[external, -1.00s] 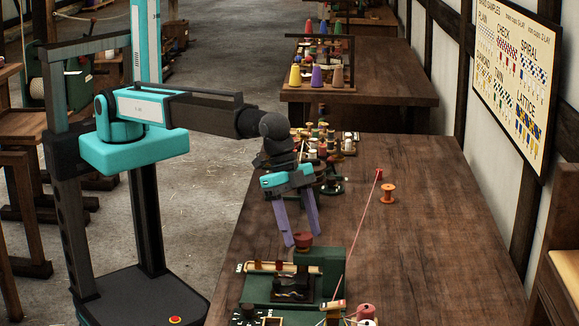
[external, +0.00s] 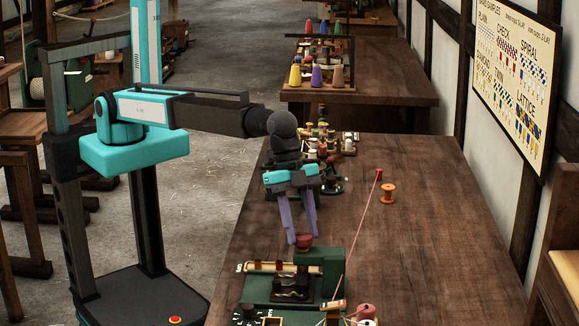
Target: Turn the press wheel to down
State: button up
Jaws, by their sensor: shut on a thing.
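The green press (external: 318,268) stands at the near end of the long bench. A small red press wheel (external: 304,243) sits on top of it. My gripper (external: 302,237) points down over the press, its two purple fingers on either side of the wheel, shut on it. The fingers hide part of the wheel's rim, and its turn position cannot be read from here.
An orange spool (external: 388,192) stands on the bench to the right. A red cord (external: 359,226) runs from a small red post toward the press. Several spools stand behind my gripper. The bench's right side is mostly clear.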

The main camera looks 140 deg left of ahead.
jog(key=m, duration=0.2)
jog(key=m+h+b, duration=0.1)
jog(key=m, duration=0.1)
jog(key=m+g+h+b, duration=0.1)
jog(key=m, duration=0.1)
jog(key=shift+w+a, duration=0.2)
jog(key=shift+a, duration=0.05)
jog(key=m+g+h, duration=0.1)
jog(key=m, duration=0.2)
jog(key=shift+w+b, duration=0.1)
jog(key=shift+b, duration=0.2)
jog(key=shift+m+g, duration=0.4)
jog(key=shift+m, duration=0.9)
jog(key=o, duration=1.1)
jog(key=shift+c, duration=0.2)
jog(key=shift+r, duration=0.15)
jog(key=p+v, duration=0.7)
jog(key=v, duration=0.6)
jog(key=shift+a+r+p, duration=0.2)
jog(key=shift+a+p, duration=0.15)
jog(key=shift+p, duration=0.05)
